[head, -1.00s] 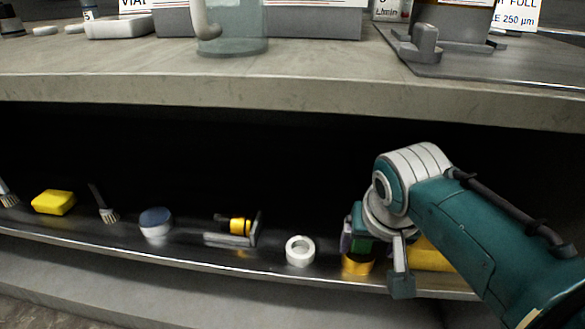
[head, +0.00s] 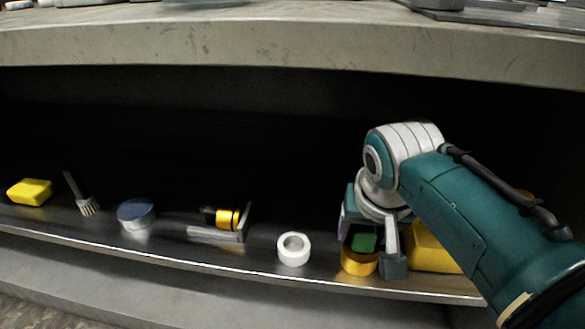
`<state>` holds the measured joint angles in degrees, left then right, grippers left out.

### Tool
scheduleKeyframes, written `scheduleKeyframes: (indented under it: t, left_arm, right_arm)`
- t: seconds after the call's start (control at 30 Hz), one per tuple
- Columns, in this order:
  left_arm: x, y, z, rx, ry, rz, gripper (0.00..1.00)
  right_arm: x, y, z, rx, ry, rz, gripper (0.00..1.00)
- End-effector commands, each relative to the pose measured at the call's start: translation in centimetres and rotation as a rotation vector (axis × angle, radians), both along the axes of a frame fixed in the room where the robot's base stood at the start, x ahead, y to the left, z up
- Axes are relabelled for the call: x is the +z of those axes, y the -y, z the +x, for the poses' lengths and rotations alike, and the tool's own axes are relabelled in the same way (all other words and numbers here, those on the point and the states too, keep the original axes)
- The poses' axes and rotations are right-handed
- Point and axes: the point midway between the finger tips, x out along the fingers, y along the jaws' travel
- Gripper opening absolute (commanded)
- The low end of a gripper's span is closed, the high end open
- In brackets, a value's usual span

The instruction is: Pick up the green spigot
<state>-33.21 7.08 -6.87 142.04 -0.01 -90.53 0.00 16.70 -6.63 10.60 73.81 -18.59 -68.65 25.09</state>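The green spigot (head: 364,241) is a small dark green piece at the right part of the low shelf, just above a gold-yellow ring (head: 358,262). My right gripper (head: 370,248) comes down over it from above. One grey finger shows to the right of the green piece, and the other side is partly hidden at its left. The fingers are apart with the green piece between them in this view. I cannot tell whether they touch it. The hand and wrist hide its upper part. My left gripper is not in view.
A yellow object (head: 430,252) lies right of my gripper. A thick slab (head: 250,40) overhangs.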

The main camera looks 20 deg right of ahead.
Motion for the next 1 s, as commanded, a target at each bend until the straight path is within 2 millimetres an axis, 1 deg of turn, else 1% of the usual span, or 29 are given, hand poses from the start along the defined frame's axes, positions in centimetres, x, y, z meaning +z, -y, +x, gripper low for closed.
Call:
scheduleKeyframes:
  t: [0.03, 0.07, 0.57, 0.87, 1.0]
  left_arm:
    - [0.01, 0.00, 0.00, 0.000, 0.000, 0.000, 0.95]
    - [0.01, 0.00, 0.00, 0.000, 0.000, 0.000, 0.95]
    - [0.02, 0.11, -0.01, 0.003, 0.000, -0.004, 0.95]
    - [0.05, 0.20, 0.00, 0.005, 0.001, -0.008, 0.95]
    - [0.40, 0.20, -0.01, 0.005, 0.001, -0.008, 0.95]
  right_arm:
    - [0.00, 0.02, 0.00, 0.000, 0.000, 0.000, 0.60]
    - [0.00, 0.02, 0.00, 0.000, 0.000, 0.000, 0.56]
    - [-0.01, 0.03, 0.00, 0.000, 0.000, 0.000, 0.00]
    - [0.01, 0.04, 0.01, 0.000, 0.001, -0.001, 0.00]
    - [0.47, 0.04, 0.03, 0.000, 0.001, -0.001, 0.00]
